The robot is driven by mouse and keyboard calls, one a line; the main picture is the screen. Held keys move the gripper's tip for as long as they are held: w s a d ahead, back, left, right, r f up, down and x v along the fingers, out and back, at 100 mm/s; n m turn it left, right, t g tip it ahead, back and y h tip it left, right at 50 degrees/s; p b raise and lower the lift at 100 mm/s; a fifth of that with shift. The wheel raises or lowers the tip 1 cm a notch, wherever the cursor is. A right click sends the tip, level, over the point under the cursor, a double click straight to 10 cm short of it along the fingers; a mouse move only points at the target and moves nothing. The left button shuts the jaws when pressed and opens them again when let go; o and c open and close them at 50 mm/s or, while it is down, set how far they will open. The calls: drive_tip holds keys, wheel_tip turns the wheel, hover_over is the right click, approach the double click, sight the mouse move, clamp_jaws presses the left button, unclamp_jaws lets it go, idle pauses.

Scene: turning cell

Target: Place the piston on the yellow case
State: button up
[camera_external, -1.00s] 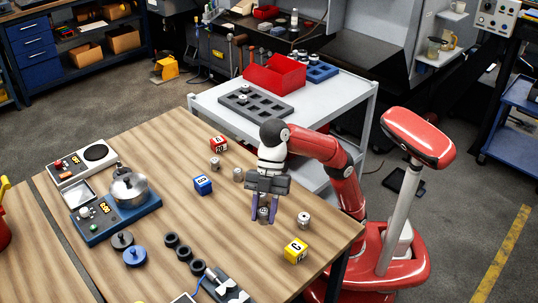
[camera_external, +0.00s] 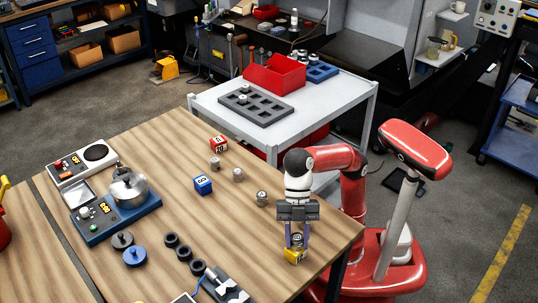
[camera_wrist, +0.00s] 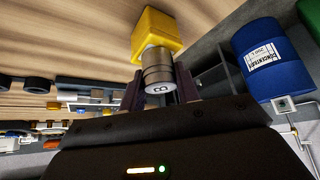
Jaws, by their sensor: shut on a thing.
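The piston (camera_wrist: 157,70), a short silver cylinder with a dark mark on its end face, is between the fingers of my gripper (camera_wrist: 158,88) in the wrist view. My gripper (camera_external: 297,243) is shut on it. In the external view the piston (camera_external: 297,239) is upright, directly over the yellow case (camera_external: 294,257) near the table's front right corner. The yellow case (camera_wrist: 158,30) is a cube just beyond the piston in the wrist view. The piston's far end meets or nearly meets the case; I cannot tell whether they touch.
Other silver pistons stand on the wooden table (camera_external: 165,240), one (camera_external: 262,198) left of my gripper. A blue case (camera_external: 203,185) and a red case (camera_external: 218,144) stand further back. Black rings (camera_external: 178,246) lie at the left. A grey cart (camera_external: 340,105) stands behind the table.

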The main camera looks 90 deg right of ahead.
drive_tip(key=o, duration=1)
drive_tip(key=shift+f, duration=0.1)
drive_tip(key=shift+r, duration=0.3)
drive_tip(key=p+v, duration=0.4)
drive_tip(key=v, duration=0.7)
drive_tip(key=shift+d+r, duration=0.25)
drive_tip(key=shift+r, duration=0.05)
